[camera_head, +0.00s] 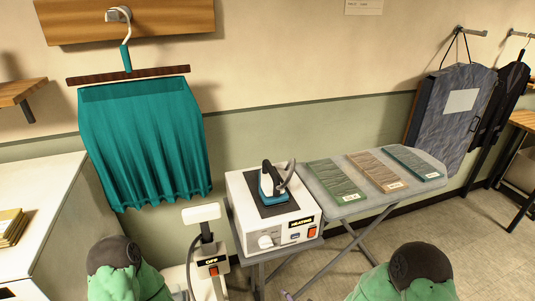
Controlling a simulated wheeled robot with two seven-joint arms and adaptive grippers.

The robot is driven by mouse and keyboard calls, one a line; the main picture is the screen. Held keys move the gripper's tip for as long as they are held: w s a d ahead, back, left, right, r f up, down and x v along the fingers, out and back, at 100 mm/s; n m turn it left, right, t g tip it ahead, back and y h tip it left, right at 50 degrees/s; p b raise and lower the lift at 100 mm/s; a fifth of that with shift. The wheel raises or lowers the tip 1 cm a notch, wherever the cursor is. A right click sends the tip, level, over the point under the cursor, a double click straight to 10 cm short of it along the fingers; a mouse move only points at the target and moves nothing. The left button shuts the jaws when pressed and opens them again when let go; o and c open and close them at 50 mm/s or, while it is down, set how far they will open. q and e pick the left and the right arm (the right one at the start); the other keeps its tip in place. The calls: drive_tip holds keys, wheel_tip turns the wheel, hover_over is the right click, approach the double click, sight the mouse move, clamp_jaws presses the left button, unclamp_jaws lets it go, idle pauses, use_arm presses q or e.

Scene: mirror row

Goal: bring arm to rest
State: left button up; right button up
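Neither of my grippers shows in the head view. Only green, dark-capped parts of my own arms show at the bottom edge, one at the left and one at the right. Whether either gripper holds anything is hidden. Both visible arm parts appear clear of the ironing board (333,206) and the white heating unit (248,227).
A teal iron (268,186) rests on the unit, labelled HEATING. A white steamer (201,214) marked OFF stands left of it. A teal skirt (146,145) hangs on the wall. Several fabric swatches lie on the board. Floor (475,240) is open at right.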

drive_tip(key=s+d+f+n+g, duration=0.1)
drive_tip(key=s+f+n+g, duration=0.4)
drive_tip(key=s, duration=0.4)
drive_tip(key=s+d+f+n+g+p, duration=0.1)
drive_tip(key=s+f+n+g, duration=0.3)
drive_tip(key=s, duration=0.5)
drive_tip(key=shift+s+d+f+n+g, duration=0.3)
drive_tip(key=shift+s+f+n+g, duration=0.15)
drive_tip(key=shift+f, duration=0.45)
